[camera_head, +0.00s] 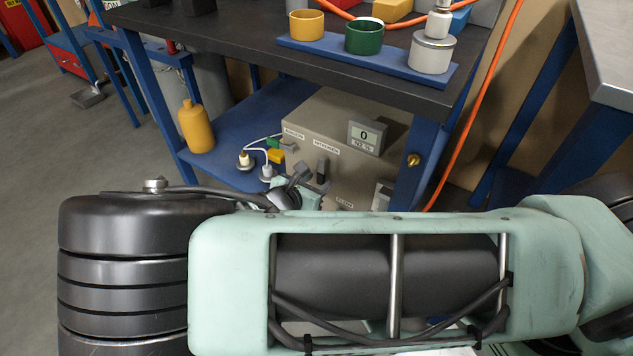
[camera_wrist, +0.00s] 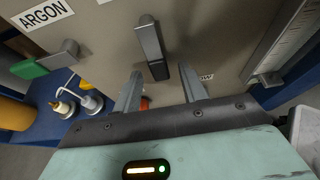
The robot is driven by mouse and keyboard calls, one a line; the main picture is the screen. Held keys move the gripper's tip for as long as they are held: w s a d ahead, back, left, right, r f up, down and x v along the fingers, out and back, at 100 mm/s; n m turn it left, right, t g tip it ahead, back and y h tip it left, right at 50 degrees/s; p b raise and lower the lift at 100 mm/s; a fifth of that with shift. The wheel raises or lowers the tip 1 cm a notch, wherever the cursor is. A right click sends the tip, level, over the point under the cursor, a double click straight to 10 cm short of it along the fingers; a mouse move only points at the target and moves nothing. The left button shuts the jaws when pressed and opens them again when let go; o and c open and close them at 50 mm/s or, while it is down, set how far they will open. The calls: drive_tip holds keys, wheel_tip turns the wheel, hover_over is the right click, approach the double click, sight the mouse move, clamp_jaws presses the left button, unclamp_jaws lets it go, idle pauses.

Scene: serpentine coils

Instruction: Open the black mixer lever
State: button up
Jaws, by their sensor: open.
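The grey-beige mixer box (camera_head: 335,125) stands on the blue lower shelf, with ARGON and NITROGEN labels and a display reading 0 N2 %. A black-tipped lever (camera_wrist: 152,47) juts from its face in the wrist view. It also shows in the head view (camera_head: 322,172). My gripper (camera_wrist: 161,86) is open, its two fingers apart on either side of the line of the lever, with the lever's dark tip just ahead of the gap. I see no contact. In the head view my gripper (camera_head: 298,185) is small and partly hidden by my arm.
A green-tipped lever (camera_wrist: 38,63) sits left of the black one, near the ARGON label (camera_wrist: 42,14). White-capped fittings with cables (camera_wrist: 76,103) and a yellow bottle (camera_head: 195,127) stand on the shelf at left. A blue table leg (camera_head: 415,165) rises at right.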

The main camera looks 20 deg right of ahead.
drive_tip(key=shift+w+d+f, duration=0.25)
drive_tip(key=shift+w+d, duration=0.15)
drive_tip(key=shift+d, duration=0.1)
clamp_jaws()
